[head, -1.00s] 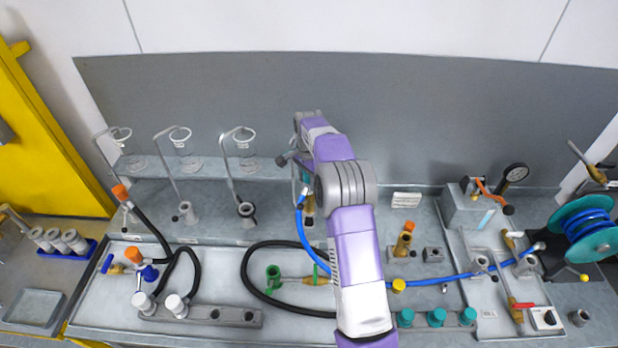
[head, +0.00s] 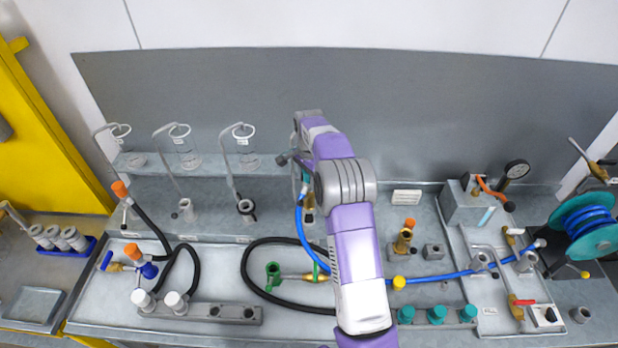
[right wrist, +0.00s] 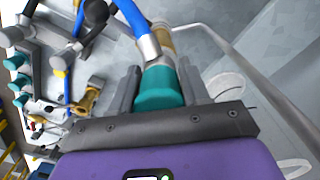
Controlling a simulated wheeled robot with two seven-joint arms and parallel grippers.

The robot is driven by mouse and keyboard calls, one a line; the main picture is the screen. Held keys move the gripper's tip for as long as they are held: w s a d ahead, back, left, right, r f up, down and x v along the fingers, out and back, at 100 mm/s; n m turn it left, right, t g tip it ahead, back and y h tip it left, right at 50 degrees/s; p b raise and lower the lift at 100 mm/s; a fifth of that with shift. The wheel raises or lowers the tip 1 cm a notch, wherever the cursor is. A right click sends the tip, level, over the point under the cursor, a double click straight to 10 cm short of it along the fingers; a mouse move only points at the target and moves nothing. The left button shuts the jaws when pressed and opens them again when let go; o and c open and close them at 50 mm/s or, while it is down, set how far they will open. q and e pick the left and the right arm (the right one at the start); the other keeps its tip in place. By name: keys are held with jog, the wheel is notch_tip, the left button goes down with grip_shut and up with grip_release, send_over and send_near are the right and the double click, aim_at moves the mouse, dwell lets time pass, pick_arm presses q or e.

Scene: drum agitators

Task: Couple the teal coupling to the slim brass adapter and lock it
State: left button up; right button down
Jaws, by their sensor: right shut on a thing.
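The teal coupling (right wrist: 160,90) sits between the fingers of my right gripper (right wrist: 158,78), which is shut on it. The blue hose (right wrist: 130,18) joins the coupling through a grey metal end. A slim brass piece (right wrist: 165,38), apparently the adapter, shows just beyond the coupling, roughly in line with it. I cannot tell whether they touch or are locked. In the head view my right gripper (head: 305,178) is partly hidden by my arm, with the brass piece (head: 309,206) below it. My left gripper is not in view.
The blue hose runs right across the bench to a teal reel (head: 590,230). A brass valve with an orange cap (head: 404,238) and several teal caps (head: 437,314) stand right of my arm. A green fitting (head: 273,272) and black hose (head: 248,270) lie left. Glass holders (head: 185,150) stand behind.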

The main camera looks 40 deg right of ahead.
jog(key=shift+f, duration=0.1)
jog(key=shift+c, duration=2.4)
grip_release()
jog(key=shift+c, duration=0.4)
notch_tip(320, 180, up, 8)
jog(key=p, duration=0.5)
jog(key=shift+f+p, duration=0.1)
jog(key=shift+p, duration=0.25)
jog(key=shift+r, duration=1.1)
